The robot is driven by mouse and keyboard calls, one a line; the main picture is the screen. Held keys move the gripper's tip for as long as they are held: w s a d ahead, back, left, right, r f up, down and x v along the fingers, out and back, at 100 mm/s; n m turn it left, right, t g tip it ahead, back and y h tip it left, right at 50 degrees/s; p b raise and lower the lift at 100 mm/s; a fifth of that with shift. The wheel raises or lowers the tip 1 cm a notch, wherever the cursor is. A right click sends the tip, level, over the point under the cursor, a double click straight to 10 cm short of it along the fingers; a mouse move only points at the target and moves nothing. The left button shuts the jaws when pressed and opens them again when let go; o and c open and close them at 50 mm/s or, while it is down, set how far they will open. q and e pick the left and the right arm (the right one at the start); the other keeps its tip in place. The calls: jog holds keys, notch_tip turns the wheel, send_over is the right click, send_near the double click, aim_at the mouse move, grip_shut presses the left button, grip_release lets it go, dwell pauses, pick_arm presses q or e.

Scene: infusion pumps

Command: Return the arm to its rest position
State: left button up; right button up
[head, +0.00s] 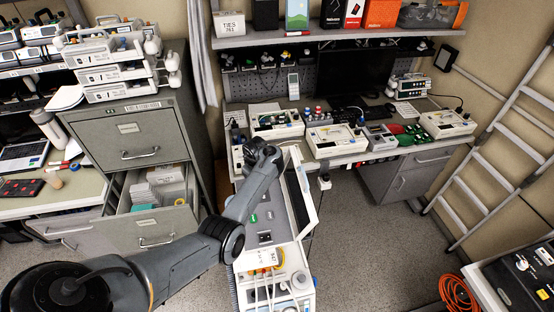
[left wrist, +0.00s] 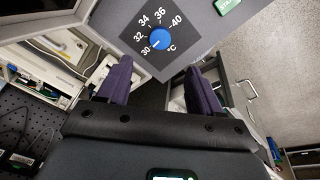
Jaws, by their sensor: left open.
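My left arm comes in from the lower left in the head view. My left gripper (left wrist: 158,70) shows two purple fingers spread apart in the left wrist view, with nothing between them. A blue temperature knob (left wrist: 159,38) on a dark dial plate marked 30 to 40 °C lies just beyond the fingertips. I see no finger touching it. In the head view the wrist is over the far end of the grey-panelled machine (head: 265,212), and it hides the knob and fingertips. My right gripper is not in view.
A screen (head: 300,190) stands along the machine's right side, close to my wrist. A filing cabinet (head: 135,140) with an open drawer (head: 165,212) is at the left. A bench with several pumps (head: 335,138) is behind.

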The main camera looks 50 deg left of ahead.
pick_arm(q)
jog(key=s+d+r+m+t+p, duration=0.1)
jog(key=s+d+m, duration=0.35)
jog(key=d, duration=0.25)
jog(key=s+d+m+t+p, duration=0.1)
jog(key=s+d+m, duration=0.2)
jog(key=d+m, duration=0.35)
jog(key=s+d+r+m+p, duration=0.1)
jog(key=s+d+m+p, duration=0.2)
jog(key=d, duration=0.5)
jog(key=s+d+r+m+h, duration=0.1)
jog(key=s+d+r+m, duration=0.2)
jog(key=s+d, duration=0.4)
jog(key=s+d+r+m+h, duration=0.1)
jog(key=s+d+r+m, duration=0.3)
jog(key=s+d, duration=0.3)
jog(key=shift+d+m+t+h, duration=0.3)
jog(key=shift+d, duration=0.75)
